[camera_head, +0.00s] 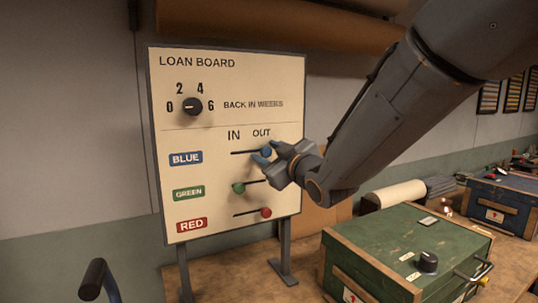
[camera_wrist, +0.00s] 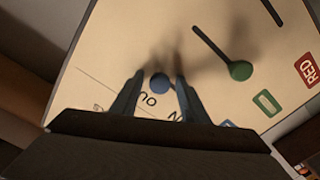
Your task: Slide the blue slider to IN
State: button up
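The loan board (camera_head: 230,75) stands upright with a slider row marked BLUE (camera_head: 185,158). The round blue slider knob (camera_head: 267,151) is at the right end of its slot, under OUT. The slot runs left from it to under IN. My gripper (camera_head: 265,152) is at the board from the right, its fingers close around the knob. In the wrist view the blue knob (camera_wrist: 160,83) shows between the tips of my open gripper (camera_wrist: 160,77), with a small gap on each side. How deep the fingers reach past the knob I cannot tell.
Below are the green knob (camera_head: 239,188) at the left of its slot and the red knob (camera_head: 266,212) at the right. A black dial (camera_head: 193,106) is above. A green box (camera_head: 400,250) stands on the workbench at right. The board left of my gripper is clear.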

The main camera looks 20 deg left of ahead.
aim_at(235, 153)
jog(key=c, duration=0.5)
jog(key=shift+c, duration=0.2)
jog(key=shift+s, duration=0.1)
jog(key=shift+s+a+b, duration=0.25)
jog(key=shift+s+a, duration=1)
jog(key=shift+s, duration=0.25)
jog(key=shift+s+a+b, duration=0.2)
jog(key=shift+s+a, duration=1)
jog(key=shift+s, duration=0.3)
jog(key=o, duration=1)
jog(key=shift+c, duration=0.2)
jog(key=v, duration=0.9)
jog(key=shift+b, duration=0.3)
